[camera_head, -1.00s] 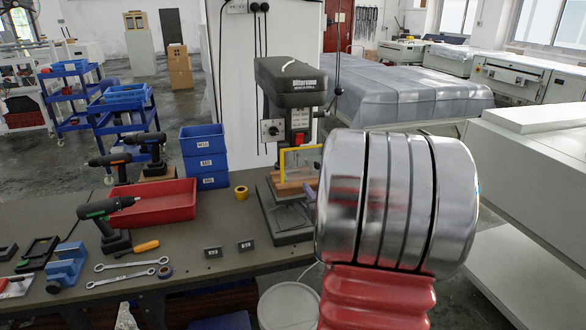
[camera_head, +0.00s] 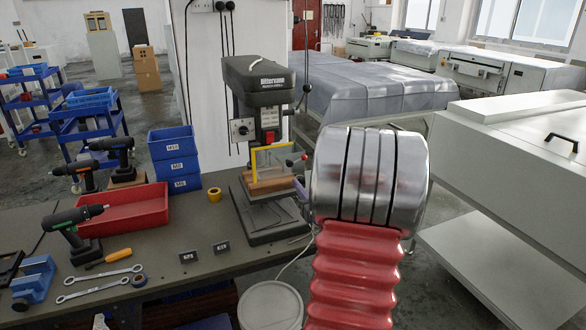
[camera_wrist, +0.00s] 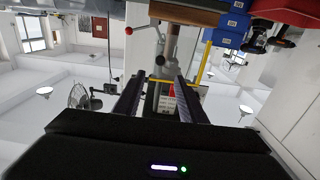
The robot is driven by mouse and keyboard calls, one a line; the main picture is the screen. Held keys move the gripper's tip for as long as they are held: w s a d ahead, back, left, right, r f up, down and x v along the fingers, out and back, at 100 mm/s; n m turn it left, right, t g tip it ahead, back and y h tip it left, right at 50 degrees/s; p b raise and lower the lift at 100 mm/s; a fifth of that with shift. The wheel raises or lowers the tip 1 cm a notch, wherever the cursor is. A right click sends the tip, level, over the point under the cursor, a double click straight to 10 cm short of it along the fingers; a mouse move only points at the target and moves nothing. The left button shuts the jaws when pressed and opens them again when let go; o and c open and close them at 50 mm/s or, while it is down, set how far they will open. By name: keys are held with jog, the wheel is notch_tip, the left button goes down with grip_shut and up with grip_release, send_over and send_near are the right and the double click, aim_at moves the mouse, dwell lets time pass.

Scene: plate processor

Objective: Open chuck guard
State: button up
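The drill press (camera_head: 262,85) stands at the back edge of the workbench, with a dark head on a column. Its chuck guard (camera_head: 254,163) is a clear panel in a yellow frame, hanging below the head in front of the chuck area. In the wrist view, which is upside down, the yellow frame of the guard (camera_wrist: 204,62) shows just right of the fingers. My gripper (camera_wrist: 158,85) is open and empty, with its two dark fingers apart and pointing toward the press.
The press's lever has a red knob (camera_wrist: 129,31), left of the fingers in the wrist view. A red tray (camera_head: 125,210), stacked blue bins (camera_head: 173,160) and cordless drills lie left of the press. A white bucket (camera_head: 270,305) stands on the floor before the bench.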

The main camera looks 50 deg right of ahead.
aim_at(290, 164)
jog(key=x, duration=1.1)
jog(key=shift+w+d, duration=0.15)
jog(key=shift+w, duration=0.15)
jog(key=shift+c, duration=0.2)
grip_shut()
